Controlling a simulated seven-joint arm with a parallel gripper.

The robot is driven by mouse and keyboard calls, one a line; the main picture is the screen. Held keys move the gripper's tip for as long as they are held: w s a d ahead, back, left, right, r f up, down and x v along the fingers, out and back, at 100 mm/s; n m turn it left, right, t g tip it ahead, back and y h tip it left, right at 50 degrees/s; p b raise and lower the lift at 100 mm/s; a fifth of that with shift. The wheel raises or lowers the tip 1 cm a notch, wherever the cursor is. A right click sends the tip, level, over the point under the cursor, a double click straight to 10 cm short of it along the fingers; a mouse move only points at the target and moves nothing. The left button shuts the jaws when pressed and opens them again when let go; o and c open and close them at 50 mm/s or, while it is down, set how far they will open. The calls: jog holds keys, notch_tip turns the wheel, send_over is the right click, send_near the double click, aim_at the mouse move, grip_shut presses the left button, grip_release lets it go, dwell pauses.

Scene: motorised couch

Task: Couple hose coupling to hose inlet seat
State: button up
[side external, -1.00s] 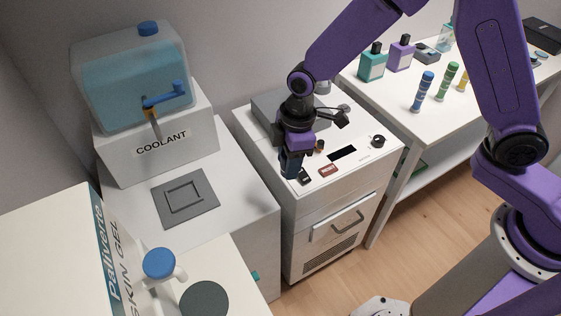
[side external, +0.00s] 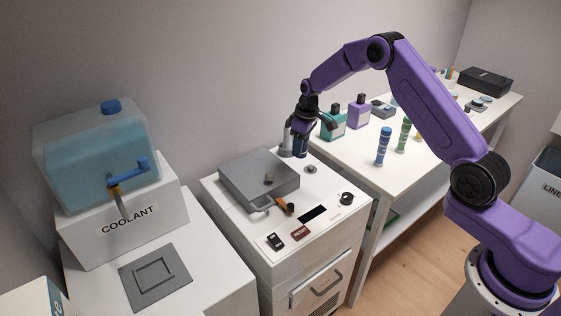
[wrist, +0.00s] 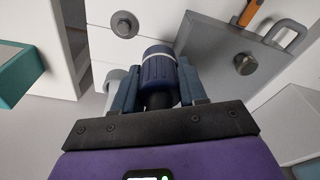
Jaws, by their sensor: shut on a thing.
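My gripper (side external: 301,148) is over the back of the white cart (side external: 325,185). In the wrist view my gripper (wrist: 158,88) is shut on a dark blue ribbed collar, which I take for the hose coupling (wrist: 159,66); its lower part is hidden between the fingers. A round metal fitting (side external: 311,169) stands on the cart top close by, apart from the coupling; it also shows in the wrist view (wrist: 124,24). Another metal knob (side external: 269,180) sits on the grey lid (side external: 245,170). I cannot tell which of these, if either, is the hose inlet seat.
A pale upright cylinder (side external: 287,138) stands close beside my gripper. An orange-handled lever (side external: 280,203), a black piece (side external: 275,241) and a red piece (side external: 300,233) are on the cart. The coolant tank (side external: 95,155) is left; bottles (side external: 358,112) stand on the right table.

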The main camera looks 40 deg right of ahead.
jog(key=shift+m, duration=0.7)
jog(key=d, duration=0.5)
jog(key=shift+w+d+f, duration=0.3)
jog(key=shift+w, duration=0.1)
jog(key=shift+f, duration=2.9)
jog(key=shift+f, duration=1.3)
jog(key=o, duration=1.1)
jog(key=shift+o, duration=0.2)
notch_tip(320, 180, up, 17)
jog(key=s, duration=0.2)
jog(key=shift+d, duration=0.35)
jog(key=shift+r, duration=0.1)
